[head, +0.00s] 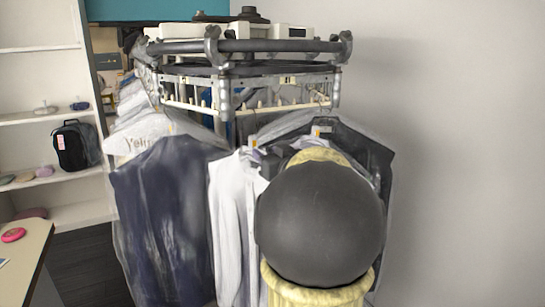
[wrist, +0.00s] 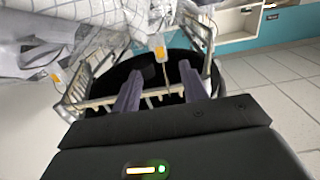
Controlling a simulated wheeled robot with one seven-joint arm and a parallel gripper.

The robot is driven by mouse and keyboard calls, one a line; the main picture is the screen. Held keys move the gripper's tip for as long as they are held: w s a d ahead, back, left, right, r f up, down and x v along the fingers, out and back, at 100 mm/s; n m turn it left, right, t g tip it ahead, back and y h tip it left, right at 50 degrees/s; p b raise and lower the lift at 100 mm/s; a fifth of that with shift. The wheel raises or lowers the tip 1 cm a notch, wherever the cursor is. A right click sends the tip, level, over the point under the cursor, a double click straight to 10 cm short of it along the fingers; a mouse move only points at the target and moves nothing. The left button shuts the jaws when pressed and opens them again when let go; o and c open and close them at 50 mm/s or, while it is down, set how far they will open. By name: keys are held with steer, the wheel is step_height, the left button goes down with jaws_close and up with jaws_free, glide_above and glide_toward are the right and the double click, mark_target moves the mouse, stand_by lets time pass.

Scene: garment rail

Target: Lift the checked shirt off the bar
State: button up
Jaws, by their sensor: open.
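In the head view, a dark garment in clear plastic (head: 165,220), a white shirt (head: 232,215) and a dark garment at the right (head: 375,160) hang from the rail (head: 270,46). My gripper (wrist: 160,84) shows in the wrist view with its two fingers apart and nothing clearly held. A hanger hook with an orange-marked tag (wrist: 160,50) appears beyond and between the fingers. My arm covers part of the garments in the head view, and the gripper is hidden there.
Shelves with a black backpack (head: 72,146) stand at the left. A table corner (head: 22,245) is at the lower left. A plain wall (head: 470,150) is at the right. The wrist view shows pegged rail parts (wrist: 90,103) close by and open tiled floor (wrist: 285,80).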

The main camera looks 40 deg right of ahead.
mark_target(252, 135)
steer(key=shift+p+x, duration=1)
steer(key=shift+x, duration=4.25)
jaws_close()
steer(key=shift+r, duration=0.2)
steer(key=shift+r+p, duration=1.55)
steer(key=shift+p, duration=0.1)
steer(key=shift+w, duration=0.15)
